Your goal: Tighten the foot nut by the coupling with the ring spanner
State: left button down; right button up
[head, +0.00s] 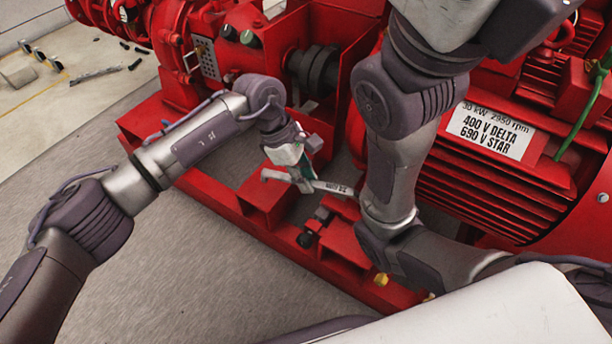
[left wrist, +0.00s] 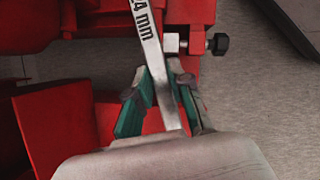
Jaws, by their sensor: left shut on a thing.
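My left gripper (head: 303,178) is shut on the steel ring spanner (head: 333,188), above the red base frame. In the left wrist view, the spanner (left wrist: 148,35) runs up between the two green-sided fingers of the gripper (left wrist: 163,88) and out of the top edge, with "4 mm" readable on it. In the head view, its right end passes behind my right arm, so the ring there is hidden. The foot nut cannot be made out. A dark coupling (head: 314,66) sits between red housings. My right gripper is not in view.
The red motor (head: 500,180) with its rating label fills the right. A dark-headed bolt (head: 307,239) stands at the frame's edge; a black-headed bolt (left wrist: 217,44) shows beside the spanner. Loose tools (head: 95,74) lie on the far-left floor. Grey floor at lower left is clear.

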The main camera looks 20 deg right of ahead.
pick_arm(q)
jog(key=shift+f+b, duration=0.8)
jog(key=shift+f, duration=0.4)
jog(key=shift+s+a+n+p, duration=0.2)
jog(key=shift+s+n+p, duration=0.1)
jog(key=shift+p, duration=0.15)
dwell(0.3)
jog(key=shift+r, duration=0.15)
jog(key=shift+r+p, duration=1.65)
jog(key=shift+r, duration=0.8)
